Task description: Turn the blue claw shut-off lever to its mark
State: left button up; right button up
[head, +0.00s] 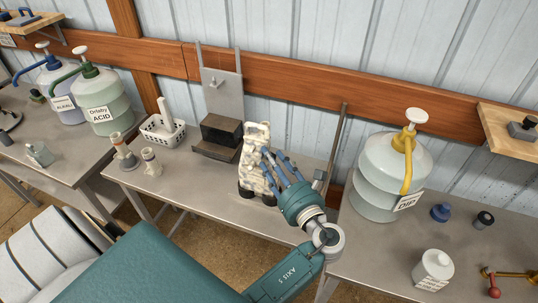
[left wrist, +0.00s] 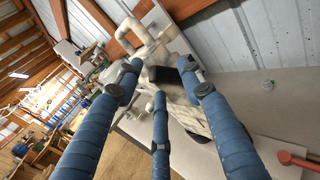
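My left gripper (head: 270,155) reaches in over the middle table in the head view, with its blue fingers at the right side of a cream, mottled upright object (head: 256,138) with dark feet. In the left wrist view the fingers of the left gripper (left wrist: 160,78) are spread apart. A pale piece with a looped end (left wrist: 129,32) shows beyond them; I cannot tell whether they touch it. I cannot make out a blue claw shut-off lever or its mark; the fingers cover part of the cream object. My right gripper is not in view.
A metal stand (head: 222,93) with a dark block and a white basket (head: 162,130) are left of the cream object. A thin post (head: 336,140) rises to its right. A large DIP jug (head: 385,180) stands on the right table. A red-headed piece (left wrist: 297,160) shows in the left wrist view.

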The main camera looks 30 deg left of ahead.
pick_arm(q)
jog(key=shift+s+d, duration=0.1)
jog(key=shift+d, duration=0.05)
jog(key=shift+d+r, duration=0.1)
jog(key=shift+c, duration=0.9)
grip_shut()
jog(key=f+n+y+b, duration=0.1)
jog(key=b, duration=0.4)
jog(key=s+f+n+y+b, duration=0.1)
jog(key=f+n+y+b, duration=0.1)
jog(key=b, duration=0.3)
jog(key=shift+f+t, duration=0.3)
jog(key=shift+t, duration=0.1)
jog(key=shift+f+n+g+y+b, duration=0.4)
jog(key=shift+n+y+b, duration=0.7)
jog(key=shift+b, duration=1.5)
jog(key=shift+f+n+g+y+b, duration=0.2)
jog(key=shift+n+g+y+b, duration=0.3)
jog(key=shift+n+b, duration=1.6)
jog(key=shift+f+n+g+y+b, duration=0.35)
jog(key=shift+n+y+b, duration=0.45)
jog(key=shift+b, duration=2.35)
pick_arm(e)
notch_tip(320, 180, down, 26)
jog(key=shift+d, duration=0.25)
pick_arm(q)
jog(key=shift+r, duration=0.1)
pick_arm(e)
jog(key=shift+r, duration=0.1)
